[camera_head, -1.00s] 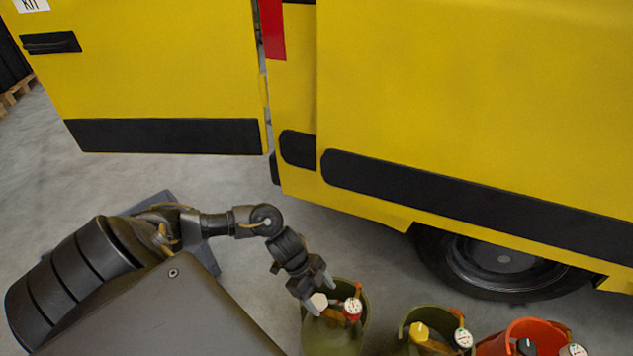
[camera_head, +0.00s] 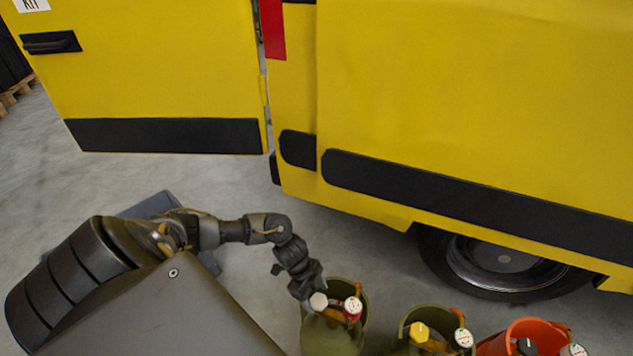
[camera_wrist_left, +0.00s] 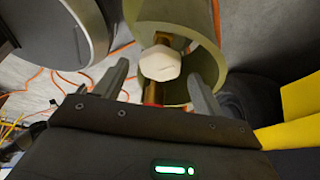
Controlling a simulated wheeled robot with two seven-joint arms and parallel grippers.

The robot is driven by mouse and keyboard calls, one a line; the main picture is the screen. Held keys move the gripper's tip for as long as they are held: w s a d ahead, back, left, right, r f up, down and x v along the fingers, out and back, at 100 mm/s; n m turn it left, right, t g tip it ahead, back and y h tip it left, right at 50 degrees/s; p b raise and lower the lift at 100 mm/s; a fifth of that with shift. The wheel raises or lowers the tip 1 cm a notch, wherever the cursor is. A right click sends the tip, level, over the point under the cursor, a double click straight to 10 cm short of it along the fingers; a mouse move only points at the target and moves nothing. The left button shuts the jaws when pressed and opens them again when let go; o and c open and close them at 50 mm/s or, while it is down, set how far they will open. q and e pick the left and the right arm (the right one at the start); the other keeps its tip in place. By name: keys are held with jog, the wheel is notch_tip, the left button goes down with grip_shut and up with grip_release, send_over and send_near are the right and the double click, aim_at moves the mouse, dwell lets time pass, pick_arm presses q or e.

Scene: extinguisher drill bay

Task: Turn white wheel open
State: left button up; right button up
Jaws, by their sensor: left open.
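The white wheel (camera_head: 318,301) sits on top of an olive-green extinguisher (camera_head: 333,336) at the bottom middle of the head view. In the left wrist view the white wheel (camera_wrist_left: 160,63) is a faceted knob on a brass-coloured stem. My left gripper (camera_head: 311,297) is at the wheel in the head view. In the left wrist view its open fingers (camera_wrist_left: 160,85) stand on either side of the wheel, with gaps visible at both sides. My right gripper is not in view.
A second olive extinguisher with a yellow wheel (camera_head: 419,332) and a red one with a black wheel (camera_head: 526,347) stand to the right. A gauge (camera_head: 353,305) sits close beside the white wheel. A yellow van (camera_head: 470,100) with an open door stands behind.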

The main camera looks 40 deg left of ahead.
pick_arm(q)
jog(key=shift+d+f, duration=0.25)
jog(key=shift+f, duration=0.35)
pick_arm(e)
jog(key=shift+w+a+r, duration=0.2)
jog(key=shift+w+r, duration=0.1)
